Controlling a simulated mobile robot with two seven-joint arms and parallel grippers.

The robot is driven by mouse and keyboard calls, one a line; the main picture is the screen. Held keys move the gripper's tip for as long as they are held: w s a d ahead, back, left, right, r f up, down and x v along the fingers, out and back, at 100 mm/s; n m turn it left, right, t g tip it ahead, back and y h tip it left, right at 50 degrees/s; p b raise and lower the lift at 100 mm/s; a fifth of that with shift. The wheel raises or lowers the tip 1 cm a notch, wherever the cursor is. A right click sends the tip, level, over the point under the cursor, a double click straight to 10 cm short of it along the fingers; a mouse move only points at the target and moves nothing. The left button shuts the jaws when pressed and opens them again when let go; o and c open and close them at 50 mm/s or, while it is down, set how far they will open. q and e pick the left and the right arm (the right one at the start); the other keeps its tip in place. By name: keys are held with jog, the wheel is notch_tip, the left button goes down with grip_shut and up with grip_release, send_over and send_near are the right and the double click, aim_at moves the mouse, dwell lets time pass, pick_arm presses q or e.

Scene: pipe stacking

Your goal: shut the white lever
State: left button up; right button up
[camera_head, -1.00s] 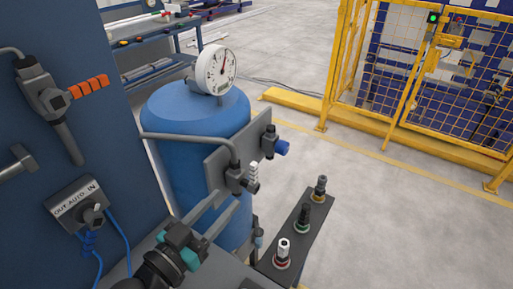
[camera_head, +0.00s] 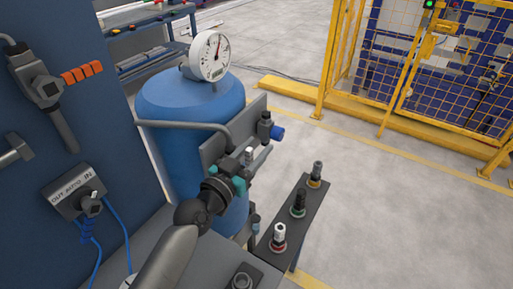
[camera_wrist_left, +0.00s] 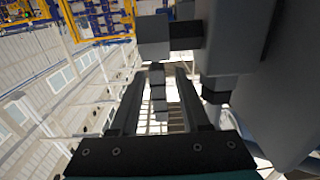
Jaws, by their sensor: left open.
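The white lever (camera_head: 249,153) is a short ribbed handle on the pipe valve beside the blue tank. Its top shows upright in the head view; my gripper hides its lower part and most of the valve. My left gripper (camera_head: 261,158), with teal parts, is at the lever, its fingers pointing up and right. In the left wrist view the open fingers (camera_wrist_left: 157,82) stand on both sides of the ribbed lever (camera_wrist_left: 158,93), which looks grey in shadow. A gap shows beside it, but I cannot tell whether either finger touches it. My right gripper is not in view.
The blue tank (camera_head: 180,110) with a white gauge (camera_head: 209,56) stands behind. A bent grey pipe (camera_head: 185,124) and a blue-knobbed valve (camera_head: 270,130) are close to the gripper. A dark narrow stand (camera_head: 288,232) with three fittings is at right. Open floor lies beyond.

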pick_arm(q)
jog(key=shift+w+d, duration=0.15)
jog(key=shift+w, duration=0.05)
grip_shut()
dwell(0.3)
dwell(1.1)
